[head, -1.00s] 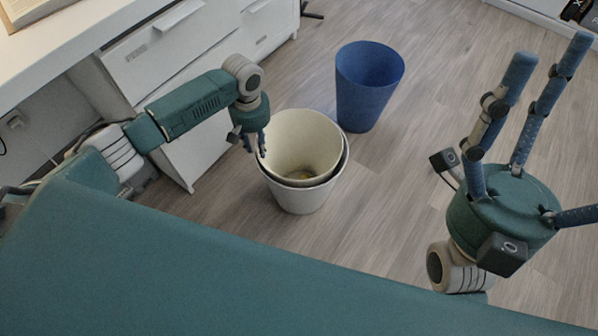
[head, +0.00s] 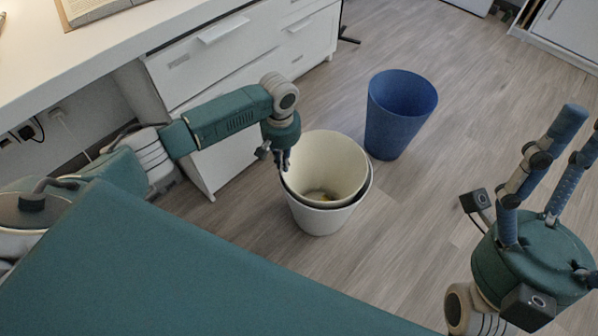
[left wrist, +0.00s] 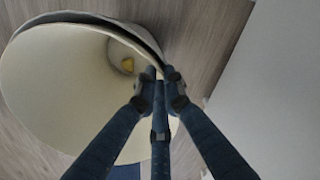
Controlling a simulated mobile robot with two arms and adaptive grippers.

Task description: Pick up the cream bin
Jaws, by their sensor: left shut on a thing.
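The cream bin (head: 335,152) stands nested in a white outer bin (head: 318,221) on the floor, with a dark gap between their rims at the lower right. Something small and yellow lies at its bottom. My left gripper (head: 284,166) is shut on the cream bin's left rim. In the left wrist view the fingers (left wrist: 160,77) meet at the rim of the cream bin (left wrist: 60,85), and its inside and the yellow bit show. My right gripper (head: 560,165) has its fingers spread, empty, at the right edge of the head view.
A blue bin (head: 400,112) stands just behind and right of the nested bins. A white drawer desk (head: 235,60) is at the left, close to my left arm, with a book (head: 95,8) on top. Wooden floor lies clear to the right.

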